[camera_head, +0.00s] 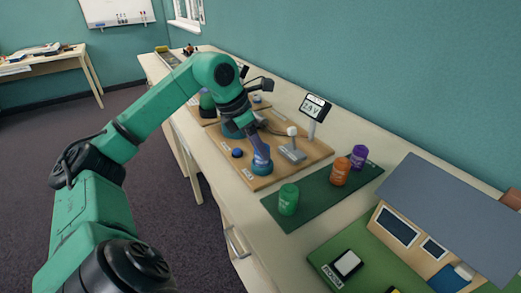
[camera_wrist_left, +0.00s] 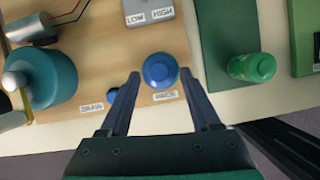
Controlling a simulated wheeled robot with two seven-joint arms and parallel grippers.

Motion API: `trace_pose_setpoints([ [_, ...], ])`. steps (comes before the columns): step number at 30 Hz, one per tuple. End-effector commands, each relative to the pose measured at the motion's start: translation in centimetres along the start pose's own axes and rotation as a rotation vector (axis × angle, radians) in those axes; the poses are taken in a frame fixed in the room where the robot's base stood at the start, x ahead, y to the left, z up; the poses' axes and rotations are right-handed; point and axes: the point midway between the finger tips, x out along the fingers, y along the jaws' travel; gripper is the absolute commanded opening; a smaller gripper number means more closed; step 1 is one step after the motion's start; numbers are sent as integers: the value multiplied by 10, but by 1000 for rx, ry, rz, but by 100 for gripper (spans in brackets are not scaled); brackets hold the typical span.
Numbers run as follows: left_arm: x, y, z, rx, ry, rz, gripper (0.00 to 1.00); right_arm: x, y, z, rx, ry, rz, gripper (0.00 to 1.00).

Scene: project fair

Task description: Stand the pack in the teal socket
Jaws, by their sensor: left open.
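A blue can-like pack (camera_head: 262,160) with pale lettering stands upright on the wooden board (camera_head: 307,149), near its front edge. In the left wrist view the blue pack (camera_wrist_left: 160,69) is seen from above, between and just beyond the fingertips. My left gripper (camera_wrist_left: 160,78) is open and points down over it; whether the fingers touch it I cannot tell. A teal round body (camera_wrist_left: 52,78) stands on the board to the left; it partly shows behind my wrist in the head view (camera_head: 229,131). I cannot tell whether it is the teal socket. What lies under the blue pack is hidden.
Green (camera_head: 288,199), orange (camera_head: 341,171) and purple (camera_head: 358,157) packs stand on a dark green mat (camera_head: 311,204). A lever block (camera_head: 292,151), a small blue knob (camera_head: 237,153) and a display (camera_head: 315,107) are close by. A model house (camera_head: 440,220) stands at right.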

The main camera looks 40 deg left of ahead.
Motion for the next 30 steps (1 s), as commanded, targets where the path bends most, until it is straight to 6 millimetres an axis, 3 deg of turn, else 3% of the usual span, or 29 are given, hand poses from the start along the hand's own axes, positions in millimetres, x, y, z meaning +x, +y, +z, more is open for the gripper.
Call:
trace_pose_setpoints([
  [21, -73, 0, 0, -1, 0, 1, 64, -11, 2, -1, 0, -1, 3, 0],
  [30, -80, 0, 0, 0, 0, -1, 64, -12, 2, -1, 0, -1, 3, 0],
])
